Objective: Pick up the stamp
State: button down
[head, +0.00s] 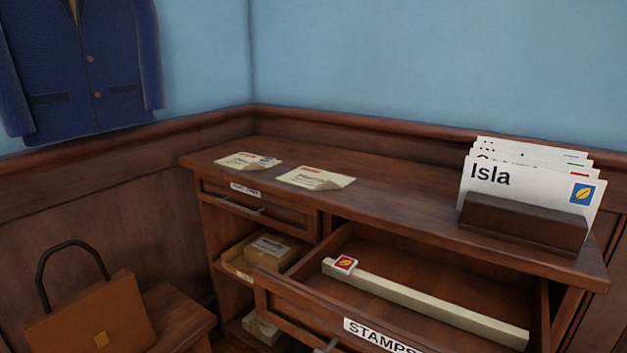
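A small red stamp (345,263) with a yellow leaf sits at the left end of a long pale bar (430,303) inside the open drawer (300,305). The drawer's front carries a label (380,335) reading "STAMPS". The stamp's top face is uncovered. My gripper is not in view, so its state and its distance from the stamp do not show.
The wooden cabinet top (395,205) holds two envelopes (248,161) (316,178) and a letter holder (522,224) with several letters; the front one reads "Isla". A closed drawer (260,207) and shelf boxes (270,250) are left. A brown bag (90,315) stands lower left.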

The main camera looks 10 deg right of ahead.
aim_at(344, 265)
jog(key=k, duration=1.5)
